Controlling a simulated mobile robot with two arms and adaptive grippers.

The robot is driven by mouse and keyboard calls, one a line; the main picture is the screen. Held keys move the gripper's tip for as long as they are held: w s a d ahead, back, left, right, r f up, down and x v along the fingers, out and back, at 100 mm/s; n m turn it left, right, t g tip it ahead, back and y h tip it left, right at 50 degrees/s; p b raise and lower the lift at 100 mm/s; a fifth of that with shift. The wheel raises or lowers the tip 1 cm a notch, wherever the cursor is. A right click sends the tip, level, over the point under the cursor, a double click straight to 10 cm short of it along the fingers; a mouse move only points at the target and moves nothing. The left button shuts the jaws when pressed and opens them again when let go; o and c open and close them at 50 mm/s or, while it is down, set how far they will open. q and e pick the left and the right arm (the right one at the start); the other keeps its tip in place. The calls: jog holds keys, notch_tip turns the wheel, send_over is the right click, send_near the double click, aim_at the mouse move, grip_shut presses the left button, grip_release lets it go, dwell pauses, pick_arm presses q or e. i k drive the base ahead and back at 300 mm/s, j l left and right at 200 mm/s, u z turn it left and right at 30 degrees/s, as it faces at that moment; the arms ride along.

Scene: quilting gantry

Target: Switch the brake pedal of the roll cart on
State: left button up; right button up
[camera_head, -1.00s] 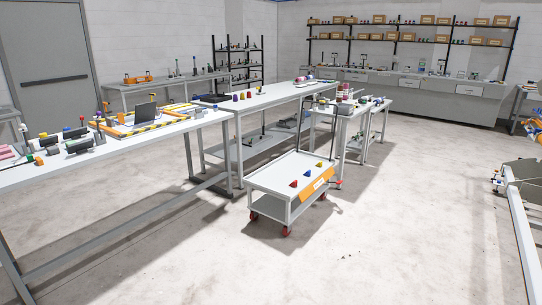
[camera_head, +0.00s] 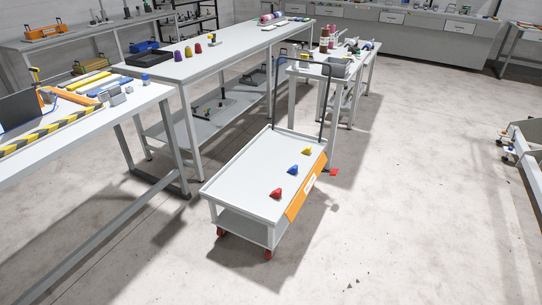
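The roll cart (camera_head: 240,187) stands on the floor in the middle of the view. It has a white top tray, a lower shelf, red wheels, a dark push handle (camera_head: 326,95) at its far end and an orange label panel (camera_head: 304,190) on its right side. A red, a blue and a yellow piece lie on its top. A small red flat part (camera_head: 334,172) shows low by the far right corner; it may be the brake pedal, and its state cannot be told. Neither of my grippers is in view.
A long grey workbench (camera_head: 215,65) stands behind and left of the cart, and another bench (camera_head: 95,130) is at the left. A smaller table (camera_head: 308,71) is just beyond the cart's handle. The floor (camera_head: 420,180) right of the cart is clear up to a white frame (camera_head: 530,160).

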aim_at(334, 171)
jog(key=i+j+z, duration=0.2)
jog(key=i, duration=0.25)
jog(key=i+j+z, duration=0.25)
jog(key=i, duration=0.2)
jog(key=i+l+u, duration=0.2)
jog(key=u, duration=0.25)
jog(key=i+l+u, duration=0.2)
jog(key=u, duration=0.2)
jog(key=i+l, duration=0.2)
jog(key=l, duration=0.15)
jog(key=i+l+u, duration=0.1)
jog(key=l, duration=0.3)
jog(key=i+l, duration=0.25)
jog(key=i+l+u, duration=0.1)
jog(key=l, duration=0.4)
jog(key=i+l, duration=0.2)
jog(key=l, duration=0.2)
jog(key=i+l+u, duration=0.1)
jog(key=l, duration=0.3)
jog(key=i+l, duration=0.2)
jog(key=l, duration=0.2)
jog(key=i+l+u, duration=0.1)
jog(key=l, duration=0.3)
jog(key=i, duration=0.05)
